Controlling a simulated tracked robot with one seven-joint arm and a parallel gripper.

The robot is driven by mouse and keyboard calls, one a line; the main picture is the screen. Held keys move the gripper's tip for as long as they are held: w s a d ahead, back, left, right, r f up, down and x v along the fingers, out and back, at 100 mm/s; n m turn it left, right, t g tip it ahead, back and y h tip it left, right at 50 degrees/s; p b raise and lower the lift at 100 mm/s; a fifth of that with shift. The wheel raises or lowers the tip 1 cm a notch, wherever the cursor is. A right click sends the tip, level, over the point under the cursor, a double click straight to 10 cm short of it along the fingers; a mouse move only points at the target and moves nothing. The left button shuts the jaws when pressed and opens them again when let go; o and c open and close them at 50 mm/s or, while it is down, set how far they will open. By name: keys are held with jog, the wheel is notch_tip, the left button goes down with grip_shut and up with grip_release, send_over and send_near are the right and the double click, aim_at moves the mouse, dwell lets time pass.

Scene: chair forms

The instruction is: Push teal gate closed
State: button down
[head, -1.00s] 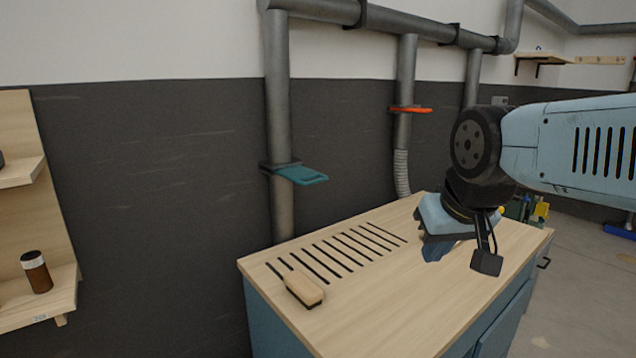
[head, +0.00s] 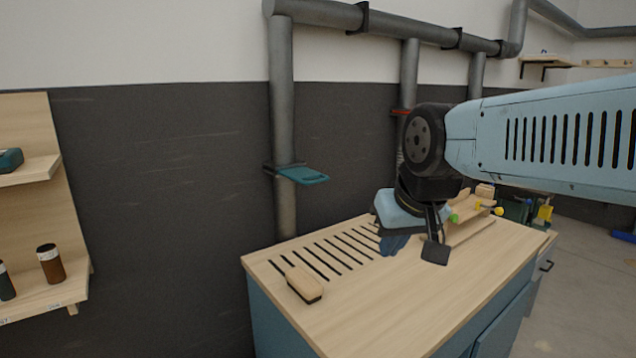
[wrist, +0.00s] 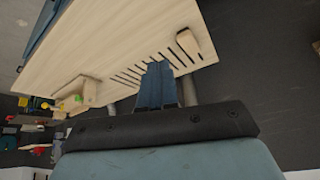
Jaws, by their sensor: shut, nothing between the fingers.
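The teal gate (head: 303,175) is a flat plate sticking out to the right from its collar on the left vertical grey duct (head: 282,120). My gripper (head: 393,246) is over the workbench, to the right of and lower in the picture than the gate, and apart from it. Its blue fingers are shut and empty; they also show in the wrist view (wrist: 158,88), seen against the slotted bench top. I cannot make out the teal gate in the wrist view.
The wooden workbench (head: 400,300) has a slotted area and a brush (head: 303,284) at its left. A wooden toy-like item (head: 470,222) sits behind my gripper. An orange-red gate (head: 402,112) is on the middle duct. Shelves with jars (head: 51,264) stand at the left.

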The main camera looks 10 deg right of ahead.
jog(key=w+a+r+m+t+y, duration=0.1)
jog(key=w+m+y, duration=0.15)
jog(key=w, duration=0.35)
jog(key=w+a+r+m+y, duration=0.1)
jog(key=w+m, duration=0.2)
jog(key=w, duration=0.4)
jog(key=w+d+m+t, duration=0.1)
jog(key=w+d+m, duration=0.2)
jog(key=w, duration=0.5)
jog(key=w+d+m+t, duration=0.2)
jog(key=w+m, duration=0.3)
jog(key=w, duration=0.3)
jog(key=shift+d+r, duration=0.25)
jog(key=shift+d, duration=0.4)
jog(key=shift+w, duration=0.15)
jog(key=w+a+f, duration=0.2)
jog(key=w, duration=0.3)
jog(key=w+a+f, duration=0.2)
jog(key=w+f, duration=0.1)
jog(key=w, duration=0.3)
jog(key=shift+a, duration=0.3)
jog(key=shift+f, duration=0.1)
